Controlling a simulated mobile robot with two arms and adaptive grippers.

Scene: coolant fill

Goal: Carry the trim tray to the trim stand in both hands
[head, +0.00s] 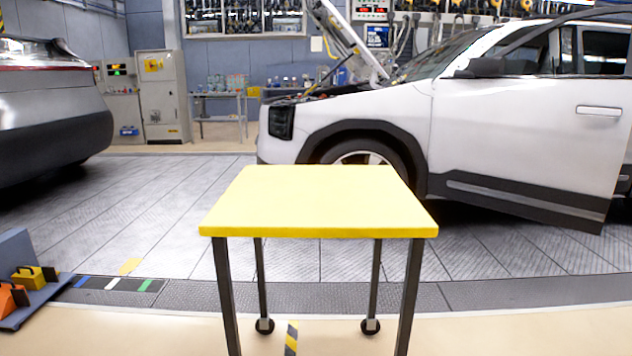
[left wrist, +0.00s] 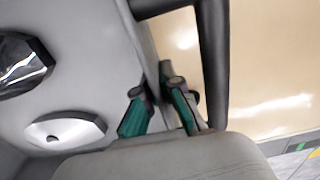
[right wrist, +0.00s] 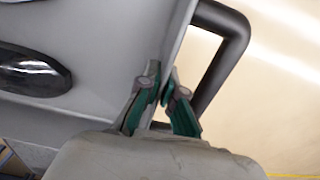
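The trim stand (head: 318,200) has a bare flat yellow top on dark legs with castors, straight ahead in the head view. The grey trim tray shows in the left wrist view (left wrist: 95,75) and the right wrist view (right wrist: 110,45). It has dark tube handles and holds a glossy black piece (right wrist: 32,72) and a silver-white piece (left wrist: 65,130). My left gripper (left wrist: 160,92) and right gripper (right wrist: 161,88) have their green-padded fingers close together at the tray's side wall, beside the handles. They look shut on it. The exact contact is partly hidden. Neither gripper nor the tray shows in the head view.
A white car (head: 480,130) with its bonnet up and a door open stands behind the stand. A silver car (head: 50,115) is at left. A blue-grey rack (head: 35,305) with yellow and orange items lies low at left. The floor before the stand is clear.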

